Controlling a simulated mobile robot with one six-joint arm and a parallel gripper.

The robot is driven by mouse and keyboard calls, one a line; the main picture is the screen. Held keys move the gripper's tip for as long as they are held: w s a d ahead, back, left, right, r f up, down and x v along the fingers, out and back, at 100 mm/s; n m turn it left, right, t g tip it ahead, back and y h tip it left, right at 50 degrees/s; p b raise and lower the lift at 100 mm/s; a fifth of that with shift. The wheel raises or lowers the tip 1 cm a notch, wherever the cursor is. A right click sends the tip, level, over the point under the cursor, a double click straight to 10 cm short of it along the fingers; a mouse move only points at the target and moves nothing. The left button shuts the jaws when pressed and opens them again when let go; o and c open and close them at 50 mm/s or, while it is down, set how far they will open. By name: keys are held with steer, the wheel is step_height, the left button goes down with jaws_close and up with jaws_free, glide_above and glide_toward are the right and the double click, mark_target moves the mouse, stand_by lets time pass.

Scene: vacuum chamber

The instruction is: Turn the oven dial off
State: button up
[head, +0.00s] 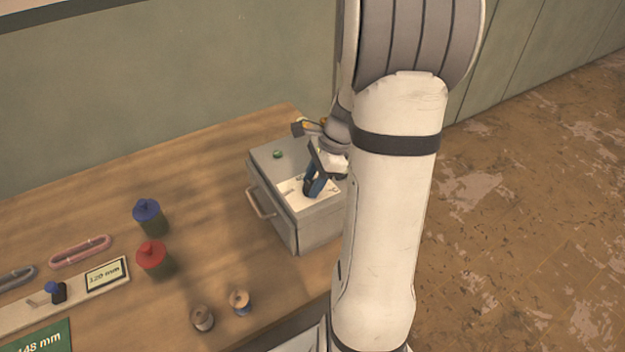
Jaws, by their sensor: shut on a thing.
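The oven (318,228) is a grey box with a bar handle on its left side, standing at the right end of the wooden bench. Its upper face has a white panel (290,190) with small dark marks and a small green round piece (277,155) near the back left. My gripper (313,188), with dark and blue fingers, reaches down onto the white panel and is shut. The dial itself is hidden at the fingertips, so I cannot see which way it points. My arm covers the oven's right side.
A blue-topped canister (147,217), a red-topped canister (152,258) and two spools (202,318) (240,302) stand left of the oven. Pink (80,251) and grey loops, a strip with a "120 mm" label and a green card lie farther left. A green wall stands behind.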

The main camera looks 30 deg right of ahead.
steer(key=n+g, duration=0.1)
steer(key=n, duration=0.2)
steer(key=n+g, duration=0.1)
steer(key=n, duration=0.1)
steer(key=shift+w+n+p, duration=0.2)
steer(key=shift+n+p, duration=0.2)
steer(key=n+g, duration=0.1)
steer(key=n, duration=0.2)
steer(key=n+g+h, duration=0.1)
steer(key=n, duration=0.2)
steer(key=shift+w+a, duration=0.1)
stand_by(0.5)
steer(key=o, duration=1)
steer(key=v, duration=0.7)
steer(key=shift+w+r+b, duration=0.2)
steer(key=shift+r+b, duration=0.15)
